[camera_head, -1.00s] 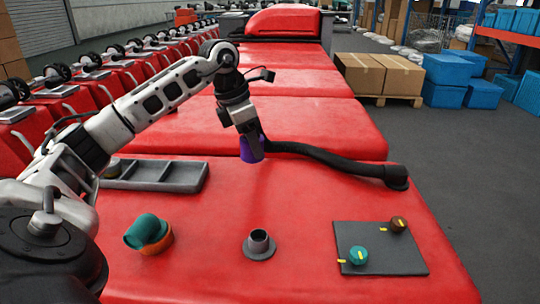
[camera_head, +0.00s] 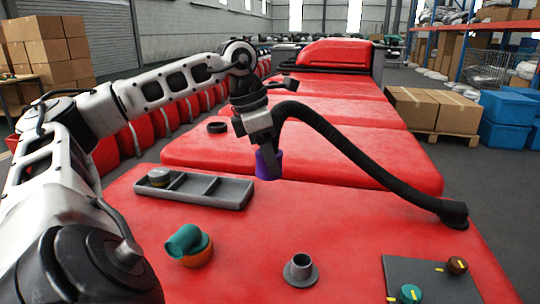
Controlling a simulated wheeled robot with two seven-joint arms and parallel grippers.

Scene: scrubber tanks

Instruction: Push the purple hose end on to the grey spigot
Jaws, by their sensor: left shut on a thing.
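The purple hose end (camera_head: 268,164) points down in my left gripper (camera_head: 259,145), which is shut on it. It hangs in the air, behind and a little left of the grey spigot (camera_head: 301,270) and apart from it. The spigot stands upright on the red surface with its open mouth up. The black hose (camera_head: 370,165) arches from the gripper to a black fitting (camera_head: 453,213) at the right. My right gripper is not in view.
A teal elbow in an orange ring (camera_head: 190,243) sits left of the spigot. A grey divided tray (camera_head: 194,187) lies behind it. A dark panel with teal and brown knobs (camera_head: 435,282) is at the right. A dark ring (camera_head: 217,127) lies farther back.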

